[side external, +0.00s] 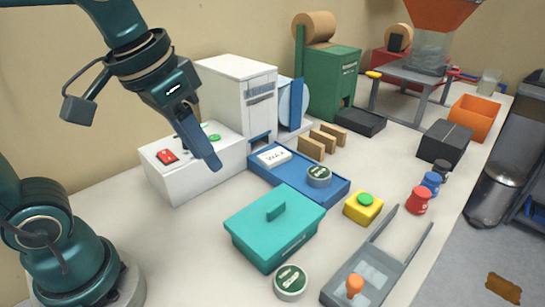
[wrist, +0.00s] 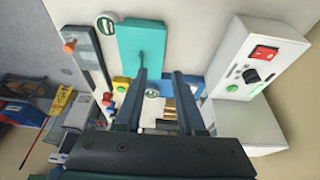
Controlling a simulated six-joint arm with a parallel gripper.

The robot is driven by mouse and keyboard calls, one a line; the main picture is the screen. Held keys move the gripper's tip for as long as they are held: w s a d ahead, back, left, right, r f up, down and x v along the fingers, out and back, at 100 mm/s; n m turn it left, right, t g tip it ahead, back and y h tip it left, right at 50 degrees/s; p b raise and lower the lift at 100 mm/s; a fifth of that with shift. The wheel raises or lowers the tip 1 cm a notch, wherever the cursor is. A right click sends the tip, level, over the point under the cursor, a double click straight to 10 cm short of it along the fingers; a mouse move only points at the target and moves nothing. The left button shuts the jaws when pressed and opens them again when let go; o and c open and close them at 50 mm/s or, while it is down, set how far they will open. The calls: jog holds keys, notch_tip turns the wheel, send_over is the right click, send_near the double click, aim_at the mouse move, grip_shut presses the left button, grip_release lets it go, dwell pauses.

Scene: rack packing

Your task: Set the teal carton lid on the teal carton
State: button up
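The teal carton (side external: 268,254) stands on the table in the middle of the side view, with a small label on its front side. The teal carton lid (side external: 252,217), with an upright bar handle, lies flat on top of the carton and looks square to its edges. In the wrist view the lid (wrist: 130,43) shows from above, beyond my fingers. My gripper (side external: 212,160) is up and to the left of the carton, well clear of it, near the white control box. In the wrist view its two fingers (wrist: 160,72) are apart with nothing held between them.
The white control box (side external: 190,180) stands under my gripper. A blue tray (side external: 300,190) with a white box and a round tin lies behind the carton. Another tin (side external: 291,282), a yellow button box (side external: 362,208) and a grey fixture (side external: 375,270) stand nearby.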

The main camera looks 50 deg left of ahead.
jog(key=s+a+f+t, duration=0.1)
jog(key=s+f, duration=0.3)
jog(key=shift+s+f+t, duration=0.15)
jog(key=shift+s+t, duration=0.05)
jog(key=shift+t, duration=0.1)
